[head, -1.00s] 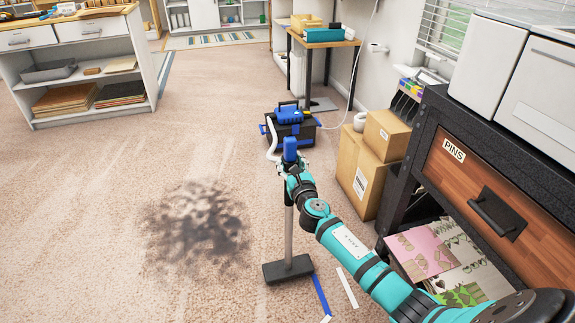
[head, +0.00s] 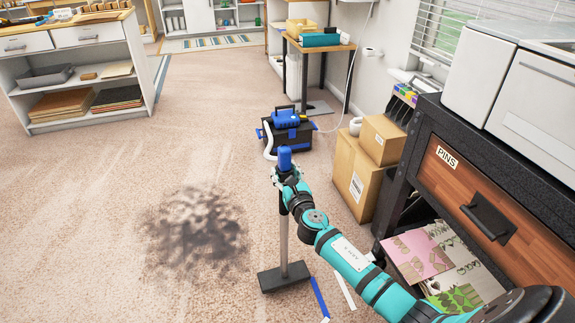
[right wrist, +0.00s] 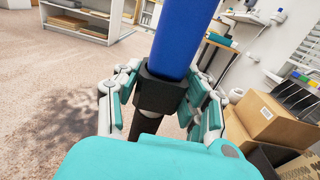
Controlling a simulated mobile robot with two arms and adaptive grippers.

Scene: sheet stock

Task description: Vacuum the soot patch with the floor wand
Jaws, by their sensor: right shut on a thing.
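The soot patch (head: 197,230) is a dark smudge on the beige carpet, left of the wand in the head view; part of it shows at the left in the right wrist view (right wrist: 75,112). The floor wand (head: 284,235) stands nearly upright, with a blue handle, a grey tube and a flat dark floor head (head: 284,277) on the carpet, right of the patch and apart from it. My right gripper (head: 284,172) is shut on the wand's upper part; its fingers (right wrist: 160,95) flank the black collar below the blue handle. My left gripper is not in view.
The black and blue vacuum unit (head: 287,133) stands behind the wand with its pale hose. Cardboard boxes (head: 352,175) and a dark cabinet with a PINS drawer (head: 480,190) line the right. Blue and white strips (head: 318,296) lie beside the floor head. Carpet at left is clear.

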